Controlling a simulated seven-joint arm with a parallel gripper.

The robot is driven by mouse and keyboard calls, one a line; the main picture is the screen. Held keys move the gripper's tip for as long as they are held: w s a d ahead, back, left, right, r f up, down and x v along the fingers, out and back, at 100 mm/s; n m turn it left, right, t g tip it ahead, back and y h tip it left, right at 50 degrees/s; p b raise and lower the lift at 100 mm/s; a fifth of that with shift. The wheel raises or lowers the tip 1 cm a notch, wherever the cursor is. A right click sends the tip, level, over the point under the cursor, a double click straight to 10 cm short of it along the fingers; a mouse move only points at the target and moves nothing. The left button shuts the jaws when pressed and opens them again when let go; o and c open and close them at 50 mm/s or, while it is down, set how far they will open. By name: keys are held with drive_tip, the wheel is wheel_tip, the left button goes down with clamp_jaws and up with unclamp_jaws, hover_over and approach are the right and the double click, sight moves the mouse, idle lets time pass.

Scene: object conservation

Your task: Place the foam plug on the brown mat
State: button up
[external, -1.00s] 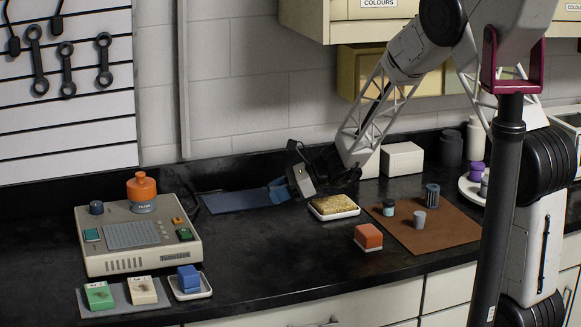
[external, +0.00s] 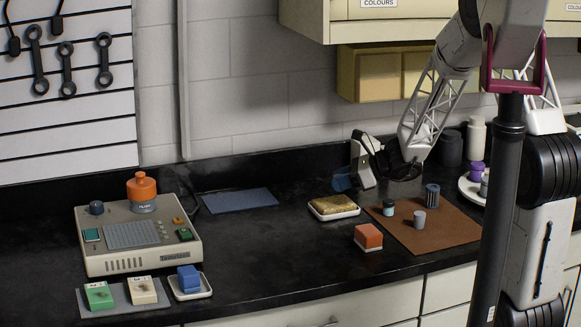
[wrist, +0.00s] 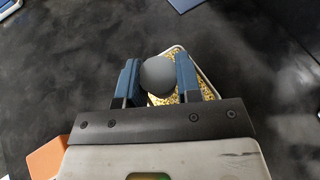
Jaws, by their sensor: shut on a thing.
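My gripper (external: 343,180) is up in the air behind the sponge dish, left of the brown mat's back corner. In the wrist view its blue fingers (wrist: 158,82) are shut on a dark grey, round-topped piece, which I take to be the foam plug (wrist: 158,74). In the external view the held piece cannot be made out. The brown mat (external: 452,231) lies flat at the right of the bench. On it stand a small grey cylinder (external: 419,219), a dark ribbed cylinder (external: 432,194) and a small teal-and-dark jar (external: 388,208).
A yellow sponge (external: 334,205) in a white dish and an orange block (external: 368,236) sit left of the mat. A blue mat (external: 240,201) lies bare farther left. A white plate (external: 467,190) with purple items is behind right. The mat's front part is clear.

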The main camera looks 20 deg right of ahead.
sight(459, 222)
drive_tip(key=s+d+m+t+h, duration=0.1)
drive_tip(key=s+d, duration=0.2)
drive_tip(key=d, duration=0.5)
drive_tip(key=s+d+r+m+t+h, duration=0.1)
drive_tip(key=s+d, duration=0.3)
drive_tip(key=d, duration=0.4)
drive_tip(key=shift+s+m+t, duration=0.2)
drive_tip(key=shift+m+t, duration=0.3)
drive_tip(key=shift+m, duration=0.1)
drive_tip(key=s+d+m+h, duration=0.1)
drive_tip(key=s+d, duration=0.2)
drive_tip(key=d, duration=0.1)
drive_tip(key=s+d+m+t+h, duration=0.1)
drive_tip(key=s+d, duration=0.3)
drive_tip(key=s+d+m+t+h, duration=0.1)
drive_tip(key=s+d, duration=0.3)
drive_tip(key=shift+r, duration=0.3)
drive_tip(key=shift+f, duration=2.05)
drive_tip(key=shift+f, duration=2)
drive_tip(key=shift+f, duration=0.1)
drive_tip(key=o, duration=0.9)
